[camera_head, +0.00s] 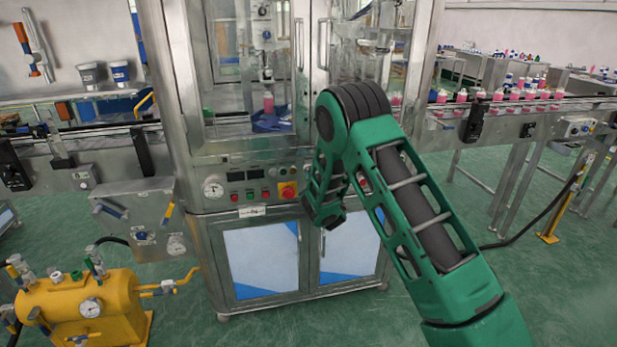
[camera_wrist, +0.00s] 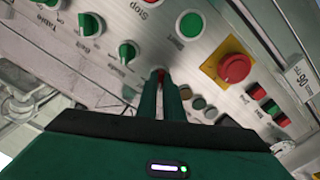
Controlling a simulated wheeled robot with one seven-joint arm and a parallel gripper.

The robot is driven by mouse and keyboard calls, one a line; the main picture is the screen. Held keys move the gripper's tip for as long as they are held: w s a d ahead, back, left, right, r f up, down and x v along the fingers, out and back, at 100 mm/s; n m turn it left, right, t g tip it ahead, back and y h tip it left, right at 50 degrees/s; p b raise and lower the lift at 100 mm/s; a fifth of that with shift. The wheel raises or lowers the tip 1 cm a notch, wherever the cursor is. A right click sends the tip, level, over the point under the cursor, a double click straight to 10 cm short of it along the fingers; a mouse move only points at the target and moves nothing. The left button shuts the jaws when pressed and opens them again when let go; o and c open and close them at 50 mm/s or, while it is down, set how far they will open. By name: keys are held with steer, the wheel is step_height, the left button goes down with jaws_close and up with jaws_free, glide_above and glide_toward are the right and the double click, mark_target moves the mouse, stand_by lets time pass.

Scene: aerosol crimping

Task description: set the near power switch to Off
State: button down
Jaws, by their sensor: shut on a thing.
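My gripper (camera_wrist: 162,76) shows in the wrist view with its two dark green fingers close together at the machine's control panel (camera_wrist: 212,62). A small red part (camera_wrist: 161,75) shows between the fingertips, and they are shut on it. The fingers hide most of this part, so its label and setting cannot be read. It appears to be a small switch or knob on the panel. In the head view my green arm covers this part of the panel, and the fingertips are hidden.
A red knob on a yellow plate (camera_wrist: 234,68) is right of the fingers; it also shows in the head view (camera_head: 288,190). Green knobs (camera_wrist: 127,52) and a green Start button (camera_wrist: 190,24) are close by. A yellow tank (camera_head: 85,310) stands at lower left.

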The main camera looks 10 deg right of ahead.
steer(key=shift+r, duration=0.1)
stand_by(0.4)
steer(key=c, duration=1.9)
jaws_free()
